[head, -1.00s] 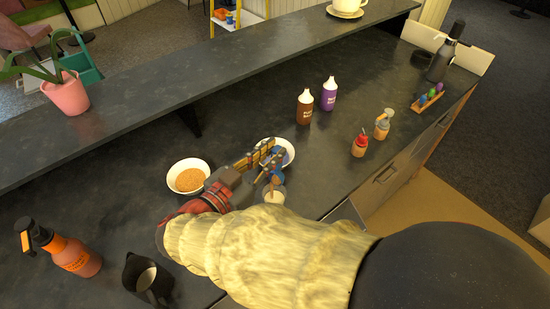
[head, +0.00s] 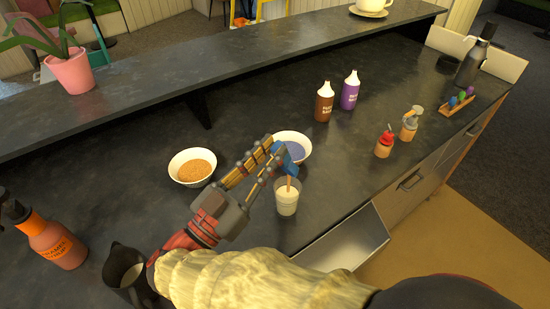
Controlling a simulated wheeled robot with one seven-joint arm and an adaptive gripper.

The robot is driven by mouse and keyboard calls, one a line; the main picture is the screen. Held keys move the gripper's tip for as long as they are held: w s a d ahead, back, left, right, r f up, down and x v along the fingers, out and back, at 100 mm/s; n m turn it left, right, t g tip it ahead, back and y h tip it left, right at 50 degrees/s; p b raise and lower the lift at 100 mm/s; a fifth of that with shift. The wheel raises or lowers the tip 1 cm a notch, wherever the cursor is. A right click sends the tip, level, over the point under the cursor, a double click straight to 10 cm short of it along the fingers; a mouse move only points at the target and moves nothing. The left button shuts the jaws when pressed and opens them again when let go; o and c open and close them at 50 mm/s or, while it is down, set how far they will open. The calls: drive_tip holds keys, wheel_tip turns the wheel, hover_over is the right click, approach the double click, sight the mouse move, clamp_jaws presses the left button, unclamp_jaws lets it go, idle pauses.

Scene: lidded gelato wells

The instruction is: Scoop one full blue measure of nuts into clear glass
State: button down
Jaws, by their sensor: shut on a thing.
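My gripper (head: 277,162) is shut on the blue measure (head: 289,154), in front of the bluish bowl and just above the clear glass (head: 287,204). The measure looks tilted, and my fingers partly hide it. A narrow brown streak (head: 289,183) runs from below the measure down to the glass; I cannot tell whether it is falling nuts or a stick. The glass stands upright with pale cream contents. A white bowl of orange-brown grains, likely the nuts (head: 193,166), stands left of my gripper.
A white bowl with bluish contents (head: 304,146) is behind my gripper. Brown (head: 325,104) and purple (head: 350,92) bottles stand further back. An orange bottle (head: 56,244) and a dark pitcher (head: 122,272) are at left front. A raised ledge (head: 160,92) runs behind. An open metal drawer (head: 345,242) is at right.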

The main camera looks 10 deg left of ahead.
drive_tip(key=shift+s+a+f+b, duration=0.15)
drive_tip(key=shift+s+f+b, duration=0.1)
drive_tip(key=shift+f+b, duration=0.25)
drive_tip(key=shift+s+t+b, duration=0.1)
drive_tip(key=shift+t+b, duration=0.3)
drive_tip(key=shift+b, duration=0.5)
drive_tip(key=b, duration=0.4)
drive_tip(key=shift+s+a+f+h+b, duration=0.2)
drive_tip(key=shift+s+h+b, duration=0.1)
drive_tip(key=shift+s, duration=0.05)
drive_tip(key=shift+s+r+t, duration=0.1)
drive_tip(key=shift+r+t, duration=0.2)
drive_tip(key=shift+s+a+f, duration=0.15)
drive_tip(key=shift+f, duration=0.1)
idle(0.6)
